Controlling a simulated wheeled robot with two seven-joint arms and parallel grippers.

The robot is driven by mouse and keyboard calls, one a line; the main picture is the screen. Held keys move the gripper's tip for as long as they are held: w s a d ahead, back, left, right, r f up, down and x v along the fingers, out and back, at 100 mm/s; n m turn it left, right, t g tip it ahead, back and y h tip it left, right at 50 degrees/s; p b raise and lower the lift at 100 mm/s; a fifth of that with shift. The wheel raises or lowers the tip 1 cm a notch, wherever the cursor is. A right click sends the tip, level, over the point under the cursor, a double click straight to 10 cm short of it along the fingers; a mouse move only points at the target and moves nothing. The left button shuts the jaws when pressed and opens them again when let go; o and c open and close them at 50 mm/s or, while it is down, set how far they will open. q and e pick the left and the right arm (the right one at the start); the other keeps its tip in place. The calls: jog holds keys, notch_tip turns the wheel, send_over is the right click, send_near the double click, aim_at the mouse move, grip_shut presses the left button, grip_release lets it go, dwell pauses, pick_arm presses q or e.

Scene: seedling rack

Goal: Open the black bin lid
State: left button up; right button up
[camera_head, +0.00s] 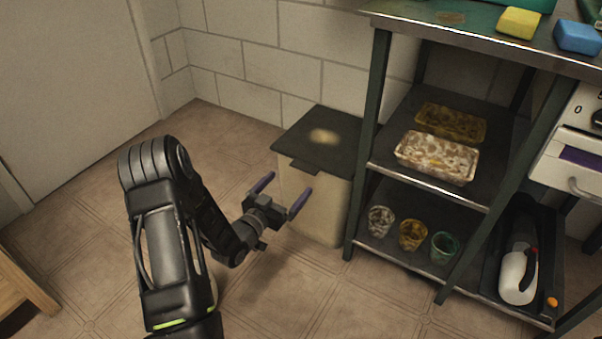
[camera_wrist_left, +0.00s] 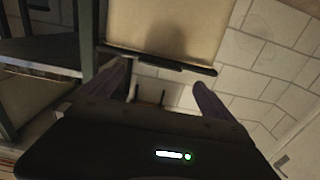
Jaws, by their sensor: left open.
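The bin (camera_head: 318,205) has a beige body and stands on the floor against the wall, left of the rack. Its black lid (camera_head: 345,135) lies flat and shut on top, with a pale patch in the middle and a small tab at the front edge. In the left wrist view the bin body (camera_wrist_left: 165,22) and the lid's dark edge (camera_wrist_left: 195,69) show beyond the fingers. My left gripper (camera_head: 282,193) is open and empty, its purple fingers apart in front of the bin near the tab. It also shows in the left wrist view (camera_wrist_left: 163,88). Contact with the lid cannot be told.
The metal rack (camera_head: 375,110) stands close to the bin's right side. It holds trays (camera_head: 437,158), several cups (camera_head: 412,236) and a white spray bottle (camera_head: 517,275). A yellow sponge (camera_head: 519,22) and a blue sponge (camera_head: 577,37) lie on top. Floor left of the bin is clear.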

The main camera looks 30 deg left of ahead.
aim_at(302, 170)
pick_arm(q)
jog(key=w+b, duration=0.2)
jog(key=w, duration=0.6)
jog(key=shift+b, duration=0.4)
jog(key=shift+s, duration=0.1)
jog(key=shift+c, duration=0.3)
jog(key=c, duration=1.9)
jog(key=shift+r, duration=0.1)
jog(key=shift+c, duration=0.2)
